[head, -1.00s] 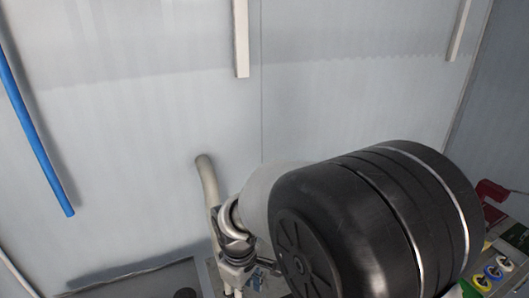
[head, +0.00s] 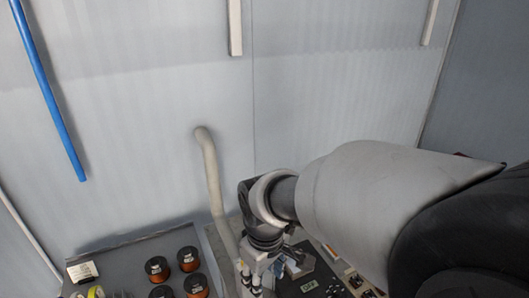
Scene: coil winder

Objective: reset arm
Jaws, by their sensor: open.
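My arm comes in from the lower right and reaches down to the bottom middle of the head view. My gripper (head: 250,284) hangs below the dark wrist and points downward, beside the lower end of a bent grey pipe. It is open, and I see nothing held in it. The fingertips are small and partly cut by the bottom edge, so their height over the surface below cannot be told.
Several copper-coloured spools (head: 188,258) with dark tops stand on a dark table (head: 140,252) at the lower left. A small panel with a display (head: 309,286) lies right of my gripper. A bent grey pipe (head: 212,175) and a blue pipe (head: 48,90) are by the wall.

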